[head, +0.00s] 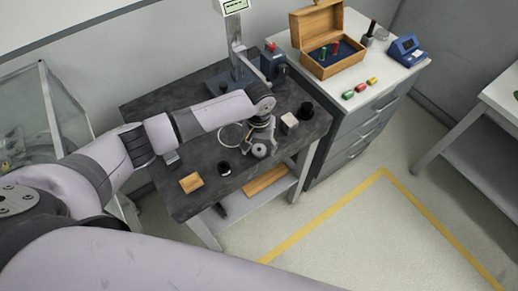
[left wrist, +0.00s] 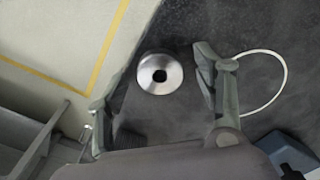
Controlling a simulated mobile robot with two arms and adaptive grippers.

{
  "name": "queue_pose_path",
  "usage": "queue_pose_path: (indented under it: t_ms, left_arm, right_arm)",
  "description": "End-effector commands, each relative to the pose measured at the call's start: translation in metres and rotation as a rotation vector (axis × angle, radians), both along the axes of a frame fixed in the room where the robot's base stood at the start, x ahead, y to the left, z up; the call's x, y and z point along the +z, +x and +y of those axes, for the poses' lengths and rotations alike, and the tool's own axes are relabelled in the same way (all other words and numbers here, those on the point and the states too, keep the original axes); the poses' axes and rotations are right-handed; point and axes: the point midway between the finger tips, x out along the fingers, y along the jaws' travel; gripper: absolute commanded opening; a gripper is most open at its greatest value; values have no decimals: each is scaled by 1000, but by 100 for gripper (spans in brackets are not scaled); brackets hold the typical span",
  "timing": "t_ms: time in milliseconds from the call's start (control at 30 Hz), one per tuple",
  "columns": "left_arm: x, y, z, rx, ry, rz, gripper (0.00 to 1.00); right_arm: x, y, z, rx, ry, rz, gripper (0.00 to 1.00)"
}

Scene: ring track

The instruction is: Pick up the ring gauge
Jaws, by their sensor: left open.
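The ring gauge (head: 259,150), a silver metal disc with a dark centre hole, lies on the dark worktable near its right front edge. It also shows in the left wrist view (left wrist: 160,74), ahead of the palm and between the directions of the two fingers. My left gripper (head: 257,141) is open and points down over the table at the ring gauge. Its fingers stand apart with nothing held. Whether either finger touches the ring gauge cannot be told. My right gripper is not in view.
A thin white loop (left wrist: 282,82) lies beside the right finger. A black ring (head: 224,168), wooden block (head: 191,182), pale cube (head: 289,122) and dark cup (head: 306,110) stand on the table. A blue-based stand (head: 238,66) rises behind. A drawer cabinet (head: 366,113) adjoins.

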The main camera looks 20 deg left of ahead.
Motion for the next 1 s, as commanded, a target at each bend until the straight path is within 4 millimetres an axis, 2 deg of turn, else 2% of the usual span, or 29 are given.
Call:
queue_pose_path:
  t_ms: [67,900,1000]
  left_arm:
    - [0,0,0,0,0,0,61]
    - [1,0,0,0,0,0,5]
    - [1,0,0,0,0,-1,4]
  right_arm:
    - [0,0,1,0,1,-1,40]
    - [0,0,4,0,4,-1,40]
    - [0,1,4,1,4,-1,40]
